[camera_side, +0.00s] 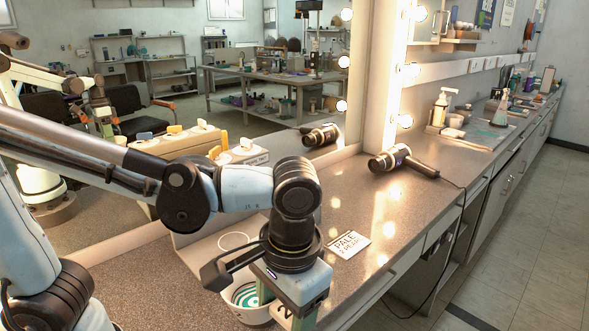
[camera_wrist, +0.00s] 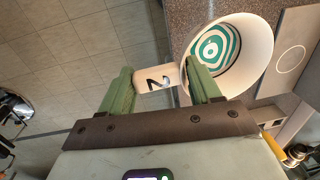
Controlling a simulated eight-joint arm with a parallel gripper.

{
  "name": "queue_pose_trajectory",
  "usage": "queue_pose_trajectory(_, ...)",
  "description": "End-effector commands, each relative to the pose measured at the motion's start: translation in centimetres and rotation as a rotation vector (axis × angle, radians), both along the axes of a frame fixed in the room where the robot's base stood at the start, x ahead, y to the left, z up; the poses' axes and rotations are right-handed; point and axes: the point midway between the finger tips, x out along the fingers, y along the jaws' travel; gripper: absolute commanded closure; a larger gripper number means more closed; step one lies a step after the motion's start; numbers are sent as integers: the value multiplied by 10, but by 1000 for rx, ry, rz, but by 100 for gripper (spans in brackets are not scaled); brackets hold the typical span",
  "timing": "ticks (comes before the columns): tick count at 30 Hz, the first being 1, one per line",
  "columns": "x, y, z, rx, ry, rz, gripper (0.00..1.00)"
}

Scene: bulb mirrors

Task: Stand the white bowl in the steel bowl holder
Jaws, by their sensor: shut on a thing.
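The white bowl (camera_side: 247,314), with teal rings inside, is at the bottom of the side view beside my gripper (camera_side: 283,307). In the wrist view the bowl (camera_wrist: 258,38) opens toward the camera.
A card reading PALE PEARL (camera_side: 348,245) lies right of my gripper. A hair dryer (camera_side: 404,161) and its cord are farther back. A lit mirror runs behind the counter (camera_side: 385,215). The counter's front edge is close on the right, with open floor beyond.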

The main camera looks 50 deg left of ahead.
Motion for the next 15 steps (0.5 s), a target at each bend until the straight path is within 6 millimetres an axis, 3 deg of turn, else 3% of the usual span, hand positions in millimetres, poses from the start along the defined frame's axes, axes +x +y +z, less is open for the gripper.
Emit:
queue_pose_trajectory(3,-23,-6,8,18,-7,-7,100)
queue_pose_trajectory(7,-34,-8,11,26,-11,-4,100)
queue_pose_trajectory(11,-27,0,5,29,-13,4,100)
queue_pose_trajectory(15,-5,19,-12,29,-12,10,100)
